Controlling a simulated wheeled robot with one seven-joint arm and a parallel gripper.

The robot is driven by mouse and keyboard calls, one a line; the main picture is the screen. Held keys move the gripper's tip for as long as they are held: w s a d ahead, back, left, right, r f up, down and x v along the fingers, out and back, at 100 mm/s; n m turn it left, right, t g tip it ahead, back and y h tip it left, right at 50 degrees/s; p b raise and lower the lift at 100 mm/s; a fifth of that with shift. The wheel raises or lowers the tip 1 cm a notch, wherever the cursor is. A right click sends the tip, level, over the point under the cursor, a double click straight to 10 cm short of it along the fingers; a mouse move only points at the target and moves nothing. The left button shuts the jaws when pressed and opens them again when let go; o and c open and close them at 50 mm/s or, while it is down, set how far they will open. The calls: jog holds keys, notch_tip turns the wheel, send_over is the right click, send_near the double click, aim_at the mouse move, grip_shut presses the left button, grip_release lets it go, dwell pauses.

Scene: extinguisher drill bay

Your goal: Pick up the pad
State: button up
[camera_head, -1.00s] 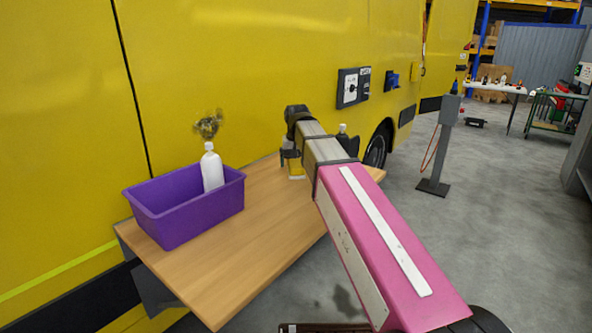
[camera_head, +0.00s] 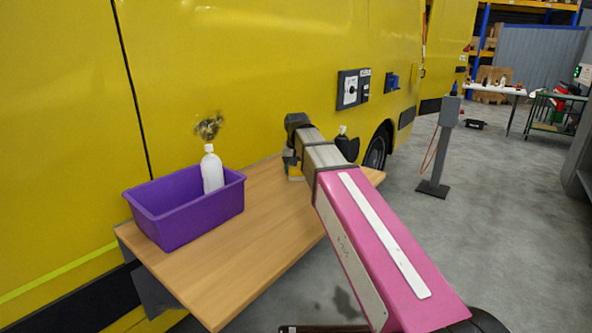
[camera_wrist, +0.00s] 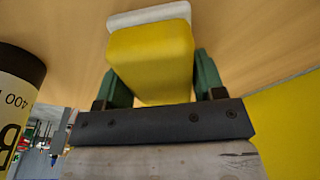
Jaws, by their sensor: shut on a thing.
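The pad (camera_wrist: 152,60) is a yellow block with a pale layer along its far side in the wrist view. It sits between the two green fingers of my gripper (camera_wrist: 152,88), which is shut on it. In the head view the pad (camera_head: 295,171) shows as a small yellow patch near the far end of the wooden table (camera_head: 235,262), under my gripper (camera_head: 290,162). My arm partly hides it there. I cannot tell whether the pad touches the table.
A purple bin (camera_head: 185,215) holding a white bottle (camera_head: 211,170) stands on the table's left part. A black-capped bottle with a yellow label (camera_wrist: 14,105) is close to my gripper's left in the wrist view. The yellow vehicle wall (camera_head: 230,60) borders the table.

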jog(key=shift+r, duration=0.55)
notch_tip(320, 180, up, 2)
jog(key=shift+r, duration=0.25)
jog(key=s+a+r, duration=0.7)
jog(key=s, duration=0.1)
jog(key=shift+s+a+r, duration=0.15)
jog(key=shift+s+a, duration=0.2)
jog(key=shift+s, duration=0.05)
jog(key=shift+o, duration=0.8)
